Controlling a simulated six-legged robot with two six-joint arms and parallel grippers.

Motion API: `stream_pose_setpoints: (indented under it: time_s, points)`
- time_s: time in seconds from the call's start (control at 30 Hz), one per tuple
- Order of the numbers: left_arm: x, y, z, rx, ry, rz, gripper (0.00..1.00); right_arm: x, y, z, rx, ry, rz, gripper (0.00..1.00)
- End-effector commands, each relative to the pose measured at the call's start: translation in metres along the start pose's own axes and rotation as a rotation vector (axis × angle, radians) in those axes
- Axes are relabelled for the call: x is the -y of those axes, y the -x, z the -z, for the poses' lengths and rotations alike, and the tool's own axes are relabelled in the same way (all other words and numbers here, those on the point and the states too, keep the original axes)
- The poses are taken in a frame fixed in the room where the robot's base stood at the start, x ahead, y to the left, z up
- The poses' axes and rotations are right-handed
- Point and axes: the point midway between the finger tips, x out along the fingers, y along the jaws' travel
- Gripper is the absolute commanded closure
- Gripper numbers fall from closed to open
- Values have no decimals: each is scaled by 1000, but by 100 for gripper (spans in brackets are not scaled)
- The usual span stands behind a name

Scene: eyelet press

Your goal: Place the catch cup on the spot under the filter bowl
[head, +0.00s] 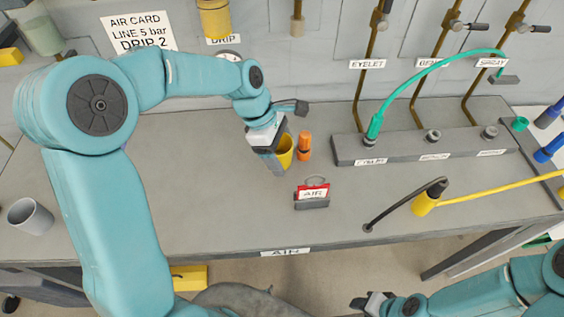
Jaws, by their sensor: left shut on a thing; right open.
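A yellow cup (286,152), seemingly the catch cup, is in my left gripper (270,150). The gripper is shut on it and partly hides it, just above or at the bench top; I cannot tell whether it touches. An amber filter bowl (214,20) hangs on the back wall above a DRIP label (222,40), up and to the left of my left gripper. I cannot make out a marked spot on the bench under it; my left arm covers part of that area. My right gripper (374,302) is open and empty in front of the bench, low in the picture.
An orange item (304,147) stands close right of the cup. A red AIR tag block (312,194) is nearer the front. A grey cup (30,216) stands at the left. The grey manifold (400,145) and hoses fill the right. The bench (190,210) centre-left is bare.

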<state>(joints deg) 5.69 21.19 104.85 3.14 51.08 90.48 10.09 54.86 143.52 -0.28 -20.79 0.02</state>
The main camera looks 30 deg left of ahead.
Motion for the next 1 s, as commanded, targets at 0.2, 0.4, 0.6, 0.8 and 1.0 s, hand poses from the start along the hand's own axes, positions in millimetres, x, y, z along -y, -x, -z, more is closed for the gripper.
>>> stream_pose_setpoints:
  time_s: [0.2,0.4,0.6,0.8,1.0]
  points:
    - [-1,-28,11,0,1,5,56,0,0,0,0,0,0,57]
    - [-3,-43,17,0,-1,0,56,0,0,0,0,0,0,57]
    - [-3,-43,17,0,-1,0,56,0,0,0,0,0,0,57]
    - [-3,-46,18,0,-1,0,9,0,-1,0,0,0,0,57]
    - [-3,-46,18,0,-1,0,0,0,-1,0,0,0,0,57]
